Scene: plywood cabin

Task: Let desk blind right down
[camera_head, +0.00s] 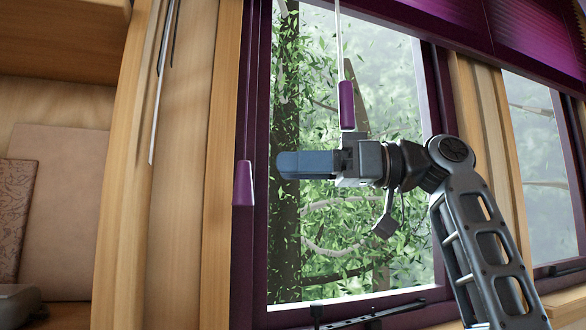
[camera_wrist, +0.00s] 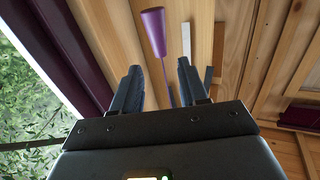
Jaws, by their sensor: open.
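The purple blind (camera_head: 400,12) is bunched up along the top of the window in the head view, with most of the glass bare below it. A purple pull (camera_head: 346,104) hangs on a pale cord just above my gripper. A second, tapered purple pull (camera_head: 243,183) shows by the left window frame. My gripper (camera_head: 288,165) points left towards it, with a gap between them. In the wrist view a tapered purple pull (camera_wrist: 152,32) lies beyond the open fingertips (camera_wrist: 160,72), with its thin stem running between the fingers. The fingers hold nothing.
The dark purple window frame (camera_head: 258,100) and wooden posts (camera_head: 180,190) stand close to my gripper. A dark window stay (camera_head: 370,316) lies along the sill. Shelving with a flat board (camera_head: 62,210) is at left. A second window (camera_head: 540,170) is at right.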

